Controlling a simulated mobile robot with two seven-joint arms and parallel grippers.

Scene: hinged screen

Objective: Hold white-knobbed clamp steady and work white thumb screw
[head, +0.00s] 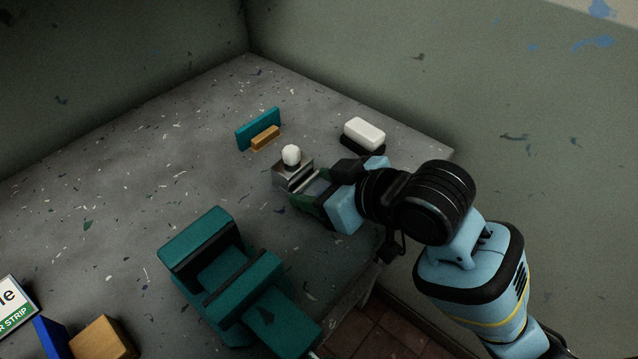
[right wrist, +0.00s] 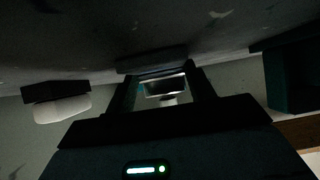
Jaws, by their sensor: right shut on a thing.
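The white-knobbed clamp (head: 293,177) is a small grey metal block near the right part of the grey table, with a rounded white thumb screw (head: 291,154) on top. My right gripper (head: 305,187) reaches in from the right, low over the table, and is shut on the clamp's body. In the right wrist view, which looks upside down, the clamp (right wrist: 164,87) sits between the two dark fingers, and the white screw (right wrist: 168,101) is partly hidden by the gripper. My left gripper does not show.
A large teal vise (head: 200,240) stands at the front of the grey table (head: 120,190). A teal and orange piece (head: 258,130) and a white block on a black base (head: 364,133) lie behind the clamp. Boxes (head: 100,338) sit front left. Walls close the back.

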